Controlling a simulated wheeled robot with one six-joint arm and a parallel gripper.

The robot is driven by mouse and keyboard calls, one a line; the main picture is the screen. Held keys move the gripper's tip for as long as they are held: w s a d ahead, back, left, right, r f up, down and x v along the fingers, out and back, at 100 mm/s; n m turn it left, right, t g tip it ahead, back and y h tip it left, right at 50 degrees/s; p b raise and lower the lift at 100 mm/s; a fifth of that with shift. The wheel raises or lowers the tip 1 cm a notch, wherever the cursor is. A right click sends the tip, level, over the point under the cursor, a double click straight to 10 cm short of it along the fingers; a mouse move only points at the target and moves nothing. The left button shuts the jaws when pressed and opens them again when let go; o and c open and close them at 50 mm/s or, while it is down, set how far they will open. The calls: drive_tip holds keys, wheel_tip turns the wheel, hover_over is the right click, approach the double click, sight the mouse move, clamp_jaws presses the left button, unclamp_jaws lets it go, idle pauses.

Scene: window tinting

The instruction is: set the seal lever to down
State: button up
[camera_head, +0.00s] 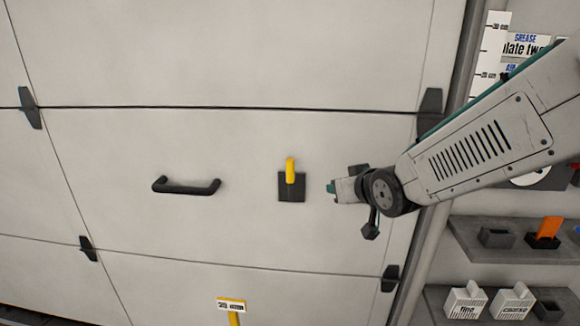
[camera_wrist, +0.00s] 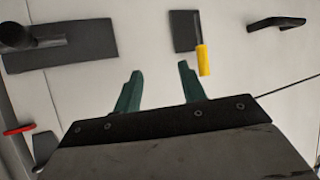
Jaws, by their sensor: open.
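The seal lever is a yellow handle (camera_head: 290,170) on a dark square plate (camera_head: 291,189) on the pale panelled door. In the head view the handle points up from the plate. The wrist view, which looks turned over, also shows the yellow handle (camera_wrist: 203,60) and its plate (camera_wrist: 183,30), just beyond and right of the fingertips. My gripper (camera_head: 332,188) is to the right of the lever in the head view, apart from it. In the wrist view its green fingers (camera_wrist: 159,70) are spread with nothing between them.
A black pull handle (camera_head: 187,187) is left of the lever. Dark hinges (camera_head: 430,101) sit along the panel seams. Shelves (camera_head: 480,240) with blocks stand at the right, beyond the door's edge. A yellow post with a label (camera_head: 231,305) is below. The door around the lever is clear.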

sight(293, 168)
drive_tip(key=w+a+t+y, duration=0.1)
drive_tip(key=w+a, duration=0.2)
drive_tip(key=w, duration=0.1)
drive_tip(key=w+a+n+t+y, duration=0.1)
drive_tip(key=w+a+t+y, duration=0.1)
drive_tip(key=w+a, duration=0.2)
drive_tip(key=w+a+t+y, duration=0.1)
drive_tip(key=w+a, duration=0.3)
drive_tip(key=shift+w+a+f+n+t, duration=0.2)
drive_tip(key=shift+f+n+t, duration=0.1)
drive_tip(key=shift+n, duration=0.1)
drive_tip(key=shift+d, duration=0.1)
clamp_jaws()
